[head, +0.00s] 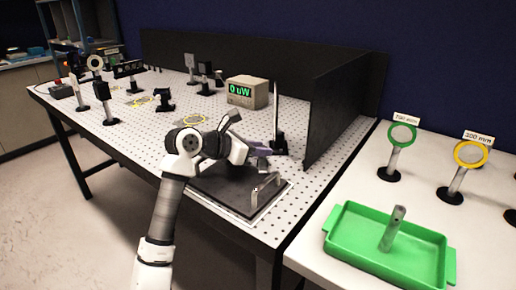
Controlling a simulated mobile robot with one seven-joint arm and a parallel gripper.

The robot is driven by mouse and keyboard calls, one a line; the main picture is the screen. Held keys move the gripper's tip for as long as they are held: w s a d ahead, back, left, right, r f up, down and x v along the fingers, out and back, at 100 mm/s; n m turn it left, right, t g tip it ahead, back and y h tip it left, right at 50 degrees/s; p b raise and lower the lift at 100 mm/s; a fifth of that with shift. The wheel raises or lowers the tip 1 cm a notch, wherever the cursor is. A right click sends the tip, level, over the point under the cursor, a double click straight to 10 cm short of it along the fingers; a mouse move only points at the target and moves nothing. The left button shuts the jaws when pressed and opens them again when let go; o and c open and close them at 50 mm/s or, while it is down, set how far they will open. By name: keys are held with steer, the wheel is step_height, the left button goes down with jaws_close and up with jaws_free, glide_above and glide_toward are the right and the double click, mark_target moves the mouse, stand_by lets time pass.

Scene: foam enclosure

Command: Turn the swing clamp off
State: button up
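No part is clearly recognisable as the swing clamp. A silvery bracket-like piece (265,191) stands on the front right of a dark square pad (228,197) at the table's front edge; it may be the clamp, but it is too small to tell its state. My arm reaches over the pad from the front. My gripper (262,153) is above the pad's back edge, behind the silvery piece and apart from it in the picture. It is seen small and from behind, so its finger gap and anything between the fingers cannot be made out.
An upright post on a black base (278,145) stands just right of my gripper. Behind are a power meter reading 0 uW (247,92) and a black side panel (343,105). Several optics mounts stand at left. A green tray (345,262) and lens stands are on the right table.

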steer(key=shift+c, duration=1.1)
steer(key=shift+f+n+y+b, duration=0.1)
steer(key=shift+n+y+b, duration=0.2)
steer(key=shift+b, duration=0.15)
steer(key=n+t+y+b, duration=0.2)
steer(key=t+b, duration=0.1)
steer(key=shift+s+d+f+n, duration=0.15)
steer(key=shift+s+d+n, duration=0.05)
steer(key=shift+n, duration=0.1)
steer(key=n+y+b, duration=0.1)
steer(key=n+t+y+b, duration=0.1)
steer(key=n+y+b, duration=0.1)
steer(key=n+t+y+b, duration=0.1)
steer(key=shift+s+d+y+b, duration=0.1)
steer(key=shift+d+y+b, duration=0.15)
steer(key=shift+y+b, duration=0.1)
steer(key=shift+r+n+t+y+b, duration=0.25)
steer(key=shift+n+y+b, duration=0.25)
steer(key=shift+n+y, duration=0.25)
steer(key=o, duration=1)
steer(key=shift+c, duration=0.2)
